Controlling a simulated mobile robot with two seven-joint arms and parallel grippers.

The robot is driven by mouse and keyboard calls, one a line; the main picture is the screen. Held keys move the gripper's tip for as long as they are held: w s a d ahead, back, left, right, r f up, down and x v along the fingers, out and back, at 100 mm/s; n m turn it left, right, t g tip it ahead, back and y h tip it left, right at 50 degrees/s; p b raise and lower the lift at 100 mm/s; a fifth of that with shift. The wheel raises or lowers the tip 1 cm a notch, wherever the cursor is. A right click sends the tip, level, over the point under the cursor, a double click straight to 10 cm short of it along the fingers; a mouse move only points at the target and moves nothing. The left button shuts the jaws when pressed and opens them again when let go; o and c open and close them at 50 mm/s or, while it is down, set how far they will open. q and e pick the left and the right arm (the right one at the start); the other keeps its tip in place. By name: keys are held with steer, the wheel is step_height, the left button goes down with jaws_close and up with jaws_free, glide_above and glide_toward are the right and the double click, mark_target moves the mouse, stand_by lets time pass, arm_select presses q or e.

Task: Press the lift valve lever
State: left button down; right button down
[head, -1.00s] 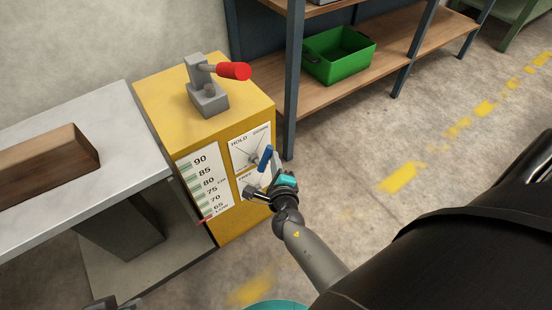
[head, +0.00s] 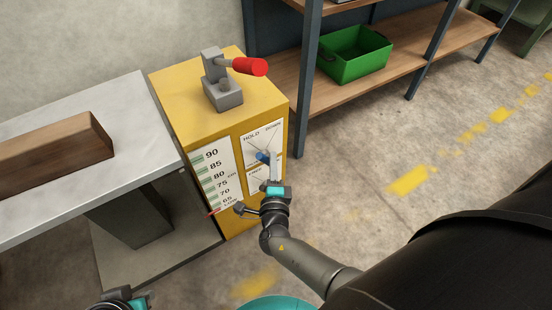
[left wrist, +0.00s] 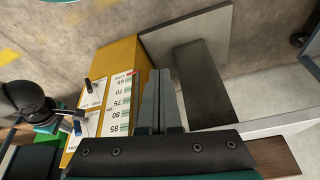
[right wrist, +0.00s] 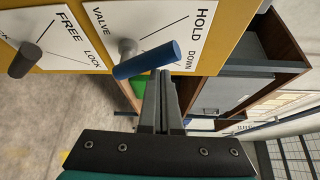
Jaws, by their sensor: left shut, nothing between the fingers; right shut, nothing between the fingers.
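The valve lever has a blue handle (head: 263,157) on a white plate marked VALVE, HOLD and DOWN, on the front of the yellow cabinet (head: 166,90). In the right wrist view the blue handle (right wrist: 147,60) lies across the plate, just beyond my fingertips. My right gripper (head: 274,172) is shut and empty, right at the lever; I cannot tell whether it touches. Its closed fingers show in the right wrist view (right wrist: 162,80). My left gripper (left wrist: 158,85) is shut and empty, with the cabinet front beyond it; only part of that arm shows in the head view.
A dark knob (right wrist: 25,60) sits on the FREE/LOCK plate beside the valve plate. A red-handled lever (head: 249,66) stands on the cabinet top. A height scale (head: 213,175) has a red pointer near its low end. A bench with a wooden block (head: 60,158) stands left.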

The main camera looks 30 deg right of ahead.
arm_select(q)
steer(key=shift+w+f, duration=0.1)
steer(key=shift+f, duration=0.05)
arm_select(e)
steer(key=shift+a, duration=0.1)
arm_select(q)
steer(key=shift+w, duration=0.3)
arm_select(e)
steer(key=shift+a+f, duration=0.1)
arm_select(q)
steer(key=shift+d, duration=0.1)
